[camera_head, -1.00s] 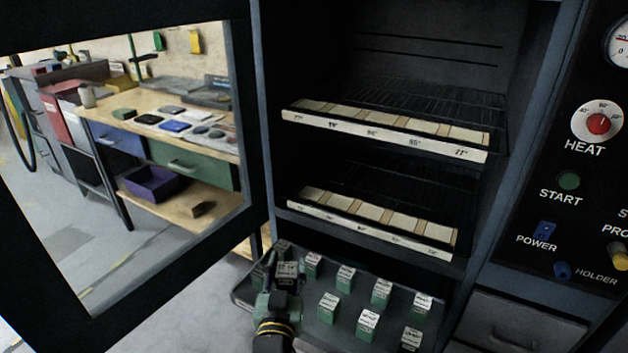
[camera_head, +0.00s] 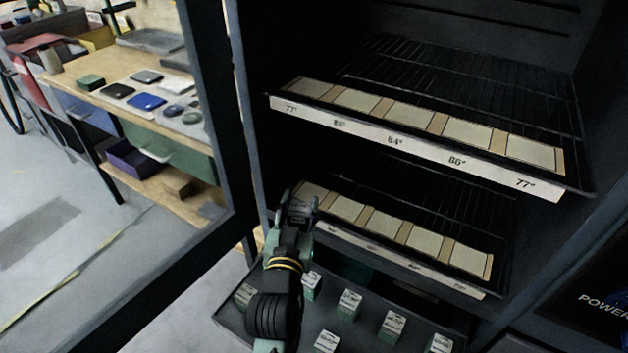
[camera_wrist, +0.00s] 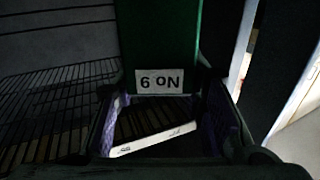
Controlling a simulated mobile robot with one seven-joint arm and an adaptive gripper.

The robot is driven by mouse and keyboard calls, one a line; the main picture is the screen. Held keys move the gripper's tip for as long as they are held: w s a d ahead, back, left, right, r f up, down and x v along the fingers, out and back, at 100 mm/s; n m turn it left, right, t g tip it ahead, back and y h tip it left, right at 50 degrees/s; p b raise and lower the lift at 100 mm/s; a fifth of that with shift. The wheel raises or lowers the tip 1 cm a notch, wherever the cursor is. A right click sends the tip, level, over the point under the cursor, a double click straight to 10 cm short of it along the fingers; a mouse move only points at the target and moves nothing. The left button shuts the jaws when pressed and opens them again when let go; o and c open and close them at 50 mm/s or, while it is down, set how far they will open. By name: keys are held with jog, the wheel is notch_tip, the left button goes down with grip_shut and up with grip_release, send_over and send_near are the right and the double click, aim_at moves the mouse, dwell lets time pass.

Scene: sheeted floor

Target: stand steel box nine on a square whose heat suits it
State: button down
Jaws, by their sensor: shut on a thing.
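My gripper (camera_head: 298,215) is shut on steel box nine (camera_head: 301,208), raised in front of the left end of the lower shelf. In the wrist view the box is green (camera_wrist: 158,40), with an upside-down label (camera_wrist: 163,81) reading No 9. The upper shelf (camera_head: 410,150) has a row of cream squares (camera_head: 468,132) above a heat strip; 77° shows at both ends and 84° in the middle, the others are less clear. The lower shelf (camera_head: 400,262) has a similar row of squares (camera_head: 385,225); its heat figures are too small to read. The gripper partly hides its left end.
Several other boxes (camera_head: 349,303) stand on a dark tray (camera_head: 233,312) below the shelves. The open glazed door (camera_head: 213,110) stands to the left. Dark wire racks (camera_head: 460,75) lie behind the squares. The visible squares are bare.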

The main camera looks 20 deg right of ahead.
jog(key=shift+w+d, duration=0.2)
jog(key=shift+w, duration=0.2)
jog(key=w+d+f, duration=0.1)
jog(key=w+d, duration=0.1)
jog(key=w, duration=0.2)
jog(key=w+d+f+p, duration=0.1)
jog(key=w+d, duration=0.1)
jog(key=w, duration=0.3)
jog(key=w+d+f+p, duration=0.1)
jog(key=w+d+f, duration=0.1)
jog(key=w, duration=0.3)
jog(key=shift+a+f+p, duration=0.1)
jog(key=shift+f+p, duration=0.2)
jog(key=shift+f, duration=0.1)
jog(key=c, duration=1)
grip_release()
jog(key=shift+f, duration=0.1)
jog(key=shift+c, duration=0.2)
